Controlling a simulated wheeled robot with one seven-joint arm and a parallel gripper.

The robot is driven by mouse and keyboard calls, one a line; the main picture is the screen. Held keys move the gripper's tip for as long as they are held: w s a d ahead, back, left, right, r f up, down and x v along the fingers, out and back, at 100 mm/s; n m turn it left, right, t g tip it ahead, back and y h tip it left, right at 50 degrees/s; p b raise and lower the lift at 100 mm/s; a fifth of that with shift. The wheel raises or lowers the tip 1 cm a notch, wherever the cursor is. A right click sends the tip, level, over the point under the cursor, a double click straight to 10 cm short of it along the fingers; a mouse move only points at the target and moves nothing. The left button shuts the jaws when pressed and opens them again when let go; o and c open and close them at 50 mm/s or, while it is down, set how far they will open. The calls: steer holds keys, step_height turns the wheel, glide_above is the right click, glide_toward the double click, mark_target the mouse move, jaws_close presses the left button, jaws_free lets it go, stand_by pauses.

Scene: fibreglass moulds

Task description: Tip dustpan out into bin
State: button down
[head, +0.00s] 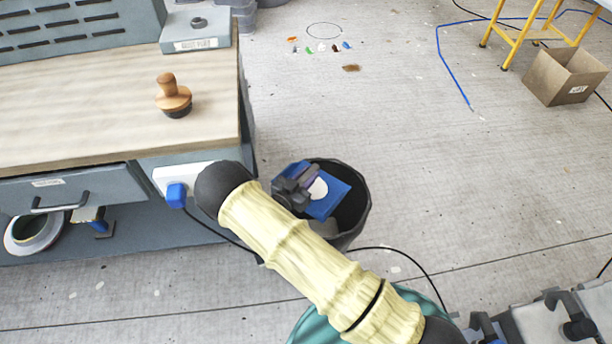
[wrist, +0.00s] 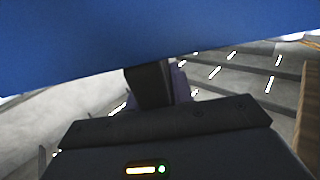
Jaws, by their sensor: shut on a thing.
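A blue dustpan (head: 326,204) is held over the mouth of a dark round bin (head: 361,210) on the floor beside the workbench. A pale round patch shows on the dustpan's face. My gripper (head: 297,188) is shut on the dustpan, on its left side in the head view. In the wrist view the blue dustpan (wrist: 150,35) fills the top of the picture, with a dark finger just below it. The dustpan and my gripper hide part of the bin's opening. I cannot tell what lies inside the bin.
A workbench (head: 110,130) with a wooden-knobbed tool (head: 173,96) stands at the left. A black cable (head: 400,254) runs on the floor by the bin. An open cardboard box (head: 566,77) and yellow-legged stand (head: 520,40) are far right. The middle floor is mostly clear.

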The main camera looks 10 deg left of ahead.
steer(key=shift+w+d+r+g+y+p, duration=0.15)
steer(key=shift+w+d+r+g+p, duration=0.1)
steer(key=shift+w+p, duration=0.15)
steer(key=shift+w+d+r+g+y+p, duration=0.15)
steer(key=shift+w+g+p, duration=0.1)
steer(key=shift+p, duration=0.25)
steer(key=w+d+f+g+y+p, duration=0.1)
steer(key=w+g+p, duration=0.1)
steer(key=w+d+g+y+p, duration=0.1)
steer(key=w+d+g+p, duration=0.1)
steer(key=w, duration=0.1)
steer(key=w+d+f+g+y+p, duration=0.1)
steer(key=w+g+p, duration=0.1)
steer(key=shift+w+d+f+g+y, duration=0.15)
steer(key=shift+w+f+g+y, duration=0.15)
steer(key=shift+w+g+y, duration=0.1)
steer(key=shift+w+d+f+g+y+p, duration=0.3)
steer(key=shift+w+f+g+p, duration=0.3)
steer(key=shift+p, duration=0.4)
